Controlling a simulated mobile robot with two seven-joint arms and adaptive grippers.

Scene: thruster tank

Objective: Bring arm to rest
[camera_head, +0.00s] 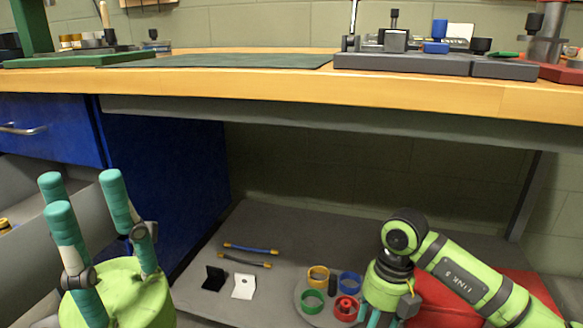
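My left gripper (80,190) is at the lower left, with its green palm at the bottom edge and its teal fingers pointing up. The fingers are spread apart with nothing between them, so it is open and empty. It is in front of the grey drawer side and the blue cabinet, below the tabletop. My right arm comes in from the lower right, green with a dark label. Its gripper (378,319) points down over the lower shelf, beside the round tray. Its teal fingertips are cut off by the bottom edge, so its opening is hidden.
The wooden workbench (300,82) spans the view, with fixtures on top. A blue cabinet (165,180) stands left. The grey lower shelf (290,240) holds two cables, black and white brackets, a round tray (309,318) of coloured rings and a red case (437,318).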

